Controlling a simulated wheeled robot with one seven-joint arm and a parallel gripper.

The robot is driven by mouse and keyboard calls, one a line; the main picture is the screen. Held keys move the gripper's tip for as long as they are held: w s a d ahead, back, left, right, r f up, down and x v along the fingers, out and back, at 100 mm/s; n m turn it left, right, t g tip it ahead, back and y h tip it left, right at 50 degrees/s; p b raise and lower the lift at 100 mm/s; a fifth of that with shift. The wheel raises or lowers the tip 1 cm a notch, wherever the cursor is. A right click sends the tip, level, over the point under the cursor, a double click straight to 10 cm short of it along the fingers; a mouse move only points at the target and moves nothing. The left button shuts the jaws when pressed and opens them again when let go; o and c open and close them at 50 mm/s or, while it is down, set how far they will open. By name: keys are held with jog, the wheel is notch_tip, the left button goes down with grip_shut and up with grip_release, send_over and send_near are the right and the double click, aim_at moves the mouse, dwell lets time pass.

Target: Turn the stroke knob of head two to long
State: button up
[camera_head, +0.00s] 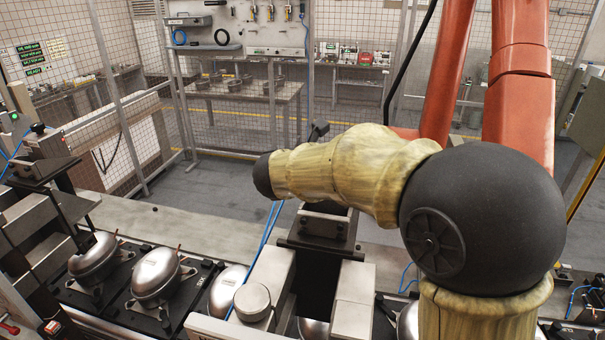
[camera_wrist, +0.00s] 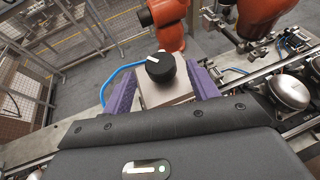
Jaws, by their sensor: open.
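A round black knob (camera_wrist: 160,67) with a white mark on its rim sits on a pale metal block (camera_wrist: 166,92) in the wrist view. The mark faces the upper left of the picture. No label shows, so I cannot read the knob's setting or its head number. My gripper (camera_wrist: 163,80) has two purple fingers, spread apart to the left and right of the block. The knob lies between them in the picture; I see no finger touching it. In the head view my gripper cannot be made out.
Silver compressors (camera_head: 155,275) stand in a row on black pallets in the head view. A press frame (camera_head: 270,275) rises over the row. Orange robot links (camera_wrist: 170,22) are beyond the block, with a blue hose (camera_wrist: 118,72) beside it. A mesh fence (camera_head: 340,90) closes the back.

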jog(key=b+v, duration=0.4)
jog(key=v, duration=0.9)
jog(key=shift+s+a, duration=0.15)
jog(key=shift+s, duration=0.15)
